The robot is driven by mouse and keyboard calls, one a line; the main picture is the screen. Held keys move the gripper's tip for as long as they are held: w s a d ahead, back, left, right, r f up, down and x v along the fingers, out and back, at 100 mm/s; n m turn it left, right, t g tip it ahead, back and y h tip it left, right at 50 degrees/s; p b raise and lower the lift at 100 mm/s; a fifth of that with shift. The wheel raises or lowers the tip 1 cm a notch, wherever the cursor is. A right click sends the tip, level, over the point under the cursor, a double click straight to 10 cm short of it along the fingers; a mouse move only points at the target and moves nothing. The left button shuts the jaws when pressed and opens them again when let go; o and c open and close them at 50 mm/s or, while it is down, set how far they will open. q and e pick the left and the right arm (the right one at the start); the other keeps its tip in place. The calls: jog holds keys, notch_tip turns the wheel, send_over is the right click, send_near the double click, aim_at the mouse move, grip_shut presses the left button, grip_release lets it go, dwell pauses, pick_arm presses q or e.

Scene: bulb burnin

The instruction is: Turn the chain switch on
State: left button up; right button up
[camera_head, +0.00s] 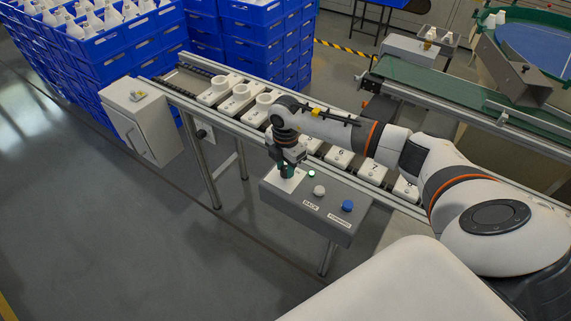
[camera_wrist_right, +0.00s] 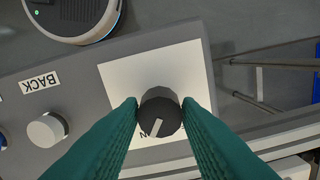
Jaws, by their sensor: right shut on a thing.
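The chain switch is a dark round knob (camera_wrist_right: 161,113) on a white plate (camera_wrist_right: 120,78) in the right wrist view. A pale mark on it points toward the lower left, near a partly hidden label ending in N. My right gripper (camera_head: 287,173) points down over the left end of the grey control box (camera_head: 292,205). Its green fingers (camera_wrist_right: 160,104) are shut on the knob, one on each side. In the head view the gripper hides the knob. My left gripper is in neither view.
On the box are a lit green lamp (camera_head: 311,174), a white button (camera_head: 319,191) labelled BACK and a blue button (camera_head: 347,206). A conveyor (camera_head: 216,113) with white holders runs behind it. A grey cabinet (camera_head: 142,120) stands left. The floor in front is clear.

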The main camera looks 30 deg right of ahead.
aim_at(285, 169)
jog(key=shift+r, duration=0.1)
dwell(0.4)
jog(key=o, duration=1)
jog(key=shift+c, duration=0.2)
notch_tip(285, 169, up, 12)
jog(key=b, duration=0.1)
jog(key=shift+b, duration=0.3)
